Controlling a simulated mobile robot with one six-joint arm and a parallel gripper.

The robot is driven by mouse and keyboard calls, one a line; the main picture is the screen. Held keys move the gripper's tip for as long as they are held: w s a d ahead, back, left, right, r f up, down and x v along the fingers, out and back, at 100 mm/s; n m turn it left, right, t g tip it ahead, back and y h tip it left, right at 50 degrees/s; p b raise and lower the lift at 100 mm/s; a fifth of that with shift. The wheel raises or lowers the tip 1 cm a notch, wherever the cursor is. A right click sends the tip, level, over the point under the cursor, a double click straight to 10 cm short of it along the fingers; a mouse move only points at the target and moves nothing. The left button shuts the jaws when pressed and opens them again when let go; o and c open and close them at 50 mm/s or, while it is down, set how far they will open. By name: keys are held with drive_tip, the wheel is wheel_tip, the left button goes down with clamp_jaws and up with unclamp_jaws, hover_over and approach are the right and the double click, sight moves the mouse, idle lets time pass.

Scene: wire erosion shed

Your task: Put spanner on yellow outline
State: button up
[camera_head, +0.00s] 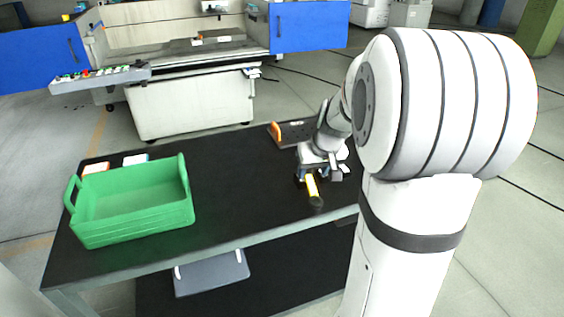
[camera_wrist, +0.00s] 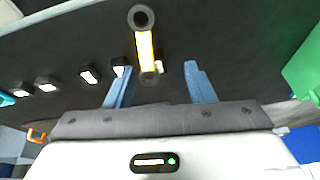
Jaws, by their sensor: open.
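The spanner (camera_head: 312,187) has a yellow handle and a dark end and lies at the right part of the black table top, just under my gripper (camera_head: 315,172). In the wrist view the spanner (camera_wrist: 145,50) points away from me, with a dark ring at its far end. Its near end reaches between the blue fingers of my gripper (camera_wrist: 158,82). The fingers are apart, one on each side, and neither appears to touch it. I cannot make out a separate yellow outline in either view.
A green crate (camera_head: 130,216) stands on the left of the table (camera_head: 235,190), with two small boxes (camera_head: 134,159) behind it. A dark tray with an orange part (camera_head: 276,132) is at the back right. Several small dark blocks (camera_wrist: 90,75) show left of my gripper. The table's middle is clear.

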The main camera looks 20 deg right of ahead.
sight(312, 187)
drive_tip(key=w+d+f, duration=0.2)
drive_tip(key=d+f, duration=0.1)
drive_tip(key=shift+w+d+f, duration=0.1)
drive_tip(key=shift+w+d, duration=0.15)
drive_tip(key=x, duration=0.4)
drive_tip(key=a+x, duration=0.1)
drive_tip(key=x, duration=0.1)
drive_tip(key=shift+s+f, duration=0.15)
drive_tip(key=shift+d+f, duration=0.1)
drive_tip(key=shift+f, duration=0.4)
drive_tip(key=shift+c, duration=0.4)
clamp_jaws()
